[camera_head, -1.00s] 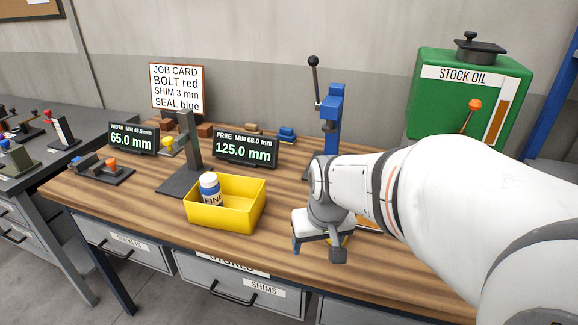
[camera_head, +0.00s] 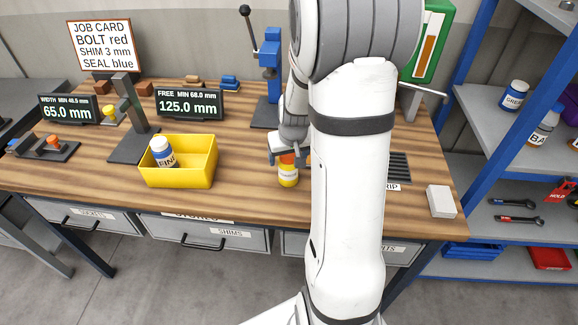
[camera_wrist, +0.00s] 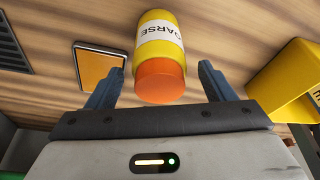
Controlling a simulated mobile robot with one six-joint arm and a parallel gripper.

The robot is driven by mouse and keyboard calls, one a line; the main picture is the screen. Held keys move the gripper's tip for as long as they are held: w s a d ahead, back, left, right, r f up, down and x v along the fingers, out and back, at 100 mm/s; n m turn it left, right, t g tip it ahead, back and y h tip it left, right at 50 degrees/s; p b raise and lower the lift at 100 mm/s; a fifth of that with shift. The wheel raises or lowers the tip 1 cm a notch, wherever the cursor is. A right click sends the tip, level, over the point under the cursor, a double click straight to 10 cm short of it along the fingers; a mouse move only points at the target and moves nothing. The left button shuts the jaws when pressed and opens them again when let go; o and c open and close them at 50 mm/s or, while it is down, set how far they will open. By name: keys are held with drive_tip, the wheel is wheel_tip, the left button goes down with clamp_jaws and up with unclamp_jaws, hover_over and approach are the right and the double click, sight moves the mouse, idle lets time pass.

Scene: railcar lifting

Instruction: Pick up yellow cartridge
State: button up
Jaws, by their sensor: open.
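The yellow cartridge (camera_head: 288,175) stands on the wooden bench, to the right of the yellow bin. It has an orange cap and a white label; in the wrist view the cartridge (camera_wrist: 158,42) shows the letters "OARSE". My gripper (camera_wrist: 157,82) is open. In the wrist view its two dark fingers lie on either side of the orange cap, with gaps to both. In the head view my gripper (camera_head: 288,152) is at the cartridge's top and hides part of it.
The yellow bin (camera_head: 180,182) holds a white and blue cartridge (camera_head: 162,152). A blue press (camera_head: 268,65) stands behind. An orange-topped plate (camera_wrist: 98,72) lies beside the cartridge. A white block (camera_head: 441,201) is at the bench's right end, near a blue shelf rack (camera_head: 505,115).

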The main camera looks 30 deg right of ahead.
drive_tip(key=shift+x, duration=1.6)
drive_tip(key=shift+w, duration=0.15)
drive_tip(key=shift+c, duration=0.3)
drive_tip(key=c, duration=1.2)
